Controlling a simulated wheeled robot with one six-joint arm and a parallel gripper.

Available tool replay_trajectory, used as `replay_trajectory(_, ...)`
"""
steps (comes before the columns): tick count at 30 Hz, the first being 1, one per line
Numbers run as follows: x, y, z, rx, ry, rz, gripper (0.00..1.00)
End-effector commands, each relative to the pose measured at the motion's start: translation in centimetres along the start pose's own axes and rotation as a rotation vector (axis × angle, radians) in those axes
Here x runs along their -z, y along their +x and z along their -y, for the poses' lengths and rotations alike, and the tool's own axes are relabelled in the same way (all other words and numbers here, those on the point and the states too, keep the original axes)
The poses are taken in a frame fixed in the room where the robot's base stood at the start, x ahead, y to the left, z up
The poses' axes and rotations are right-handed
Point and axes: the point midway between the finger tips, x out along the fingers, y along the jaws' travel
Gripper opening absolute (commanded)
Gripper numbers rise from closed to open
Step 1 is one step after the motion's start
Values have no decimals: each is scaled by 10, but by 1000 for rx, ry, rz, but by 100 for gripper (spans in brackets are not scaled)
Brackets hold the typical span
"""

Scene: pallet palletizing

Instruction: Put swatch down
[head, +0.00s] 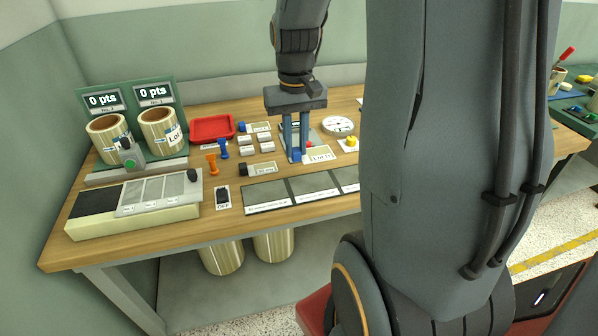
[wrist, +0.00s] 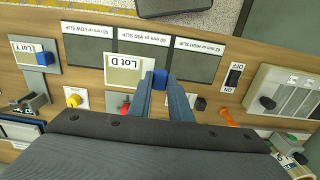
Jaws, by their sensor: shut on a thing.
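My gripper (head: 296,157) is shut on the blue knob (wrist: 160,79) of the swatch, a small card labelled Lot D (wrist: 124,70). The card also shows in the head view (head: 320,154), to the right of my fingers. It is behind the row of dark grey slip pads, and in the wrist view it covers part of the middle pad (wrist: 147,62). Whether it touches the surface below is not clear. The left pad (head: 266,196) and middle pad (head: 312,186) look bare in the head view. My arm hides part of the right pad.
Another card with a dark knob (head: 262,168) lies left of my gripper. A Lot T card (wrist: 28,50) shows in the wrist view. Around are several grey blocks (head: 266,147), a red tray (head: 211,128), a white dial (head: 338,124) and an off switch (head: 222,196).

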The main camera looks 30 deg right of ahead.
Motion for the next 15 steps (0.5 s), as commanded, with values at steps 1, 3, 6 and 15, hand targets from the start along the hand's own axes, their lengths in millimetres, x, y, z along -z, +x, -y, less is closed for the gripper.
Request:
replay_trajectory(1,-2,10,0,0,0,8,0)
replay_trajectory(3,-2,22,-1,0,2,8,0)
replay_trajectory(6,-2,37,-1,0,2,5,0)
replay_trajectory(15,-2,66,0,0,1,5,0)
